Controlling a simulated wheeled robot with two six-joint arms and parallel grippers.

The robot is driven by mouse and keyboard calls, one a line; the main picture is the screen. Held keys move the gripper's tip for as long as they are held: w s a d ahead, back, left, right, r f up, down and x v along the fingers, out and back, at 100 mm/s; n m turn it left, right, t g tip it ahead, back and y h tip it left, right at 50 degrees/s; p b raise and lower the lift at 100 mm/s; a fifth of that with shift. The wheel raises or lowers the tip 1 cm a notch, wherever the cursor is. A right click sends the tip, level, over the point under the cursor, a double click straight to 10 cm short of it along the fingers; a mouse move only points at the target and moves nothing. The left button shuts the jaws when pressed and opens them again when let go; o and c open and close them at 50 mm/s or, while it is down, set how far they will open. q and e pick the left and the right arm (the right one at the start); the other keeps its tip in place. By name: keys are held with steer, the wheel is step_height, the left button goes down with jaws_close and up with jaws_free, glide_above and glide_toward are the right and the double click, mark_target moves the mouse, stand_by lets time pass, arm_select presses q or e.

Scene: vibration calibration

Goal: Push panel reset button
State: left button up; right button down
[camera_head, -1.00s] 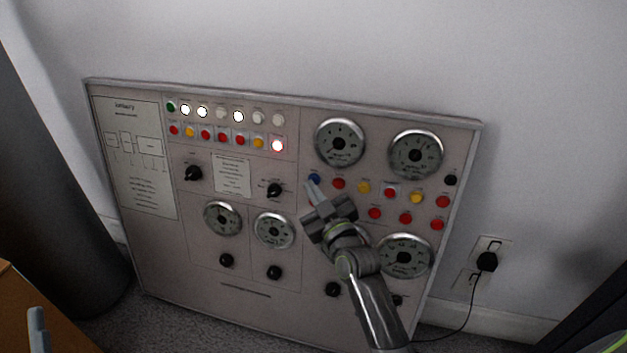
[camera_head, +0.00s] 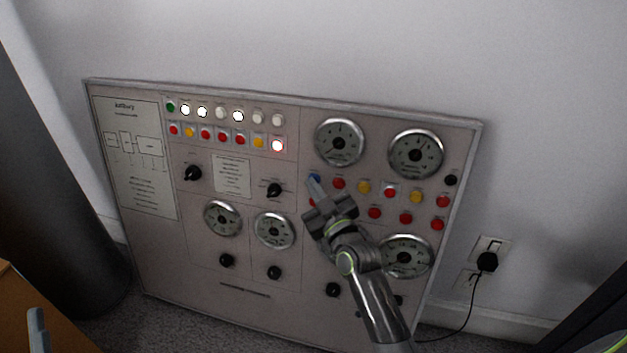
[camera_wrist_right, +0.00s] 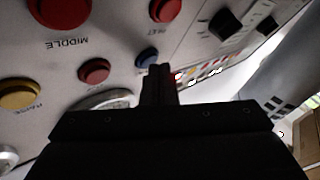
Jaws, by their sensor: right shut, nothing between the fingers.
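The pale control panel (camera_head: 240,290) leans against the wall, with rows of coloured buttons, gauges and knobs. My right gripper (camera_head: 316,184) is shut and empty, its tips at the blue button (camera_head: 315,178) on the panel's right half. In the right wrist view the shut fingers (camera_wrist_right: 159,72) point at the panel beside the blue button (camera_wrist_right: 146,56); contact cannot be made out. A red button (camera_wrist_right: 165,8) with a partly readable label is close by. I cannot tell which button is the reset.
Round gauges (camera_head: 340,142) are above the button rows. A black plug (camera_head: 487,261) with a cable is at the right. A dark cylinder (camera_head: 50,200) stands left of the panel.

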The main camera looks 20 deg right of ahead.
stand_by(0.6)
steer(key=shift+s+a+r, duration=0.1)
steer(key=shift+s+a, duration=0.3)
steer(key=shift+s, duration=0.2)
steer(key=s+a, duration=0.1)
steer(key=s+a+b, duration=0.1)
steer(key=s+r+b, duration=0.1)
steer(key=s, duration=0.1)
steer(key=shift+a, duration=0.4)
stand_by(0.4)
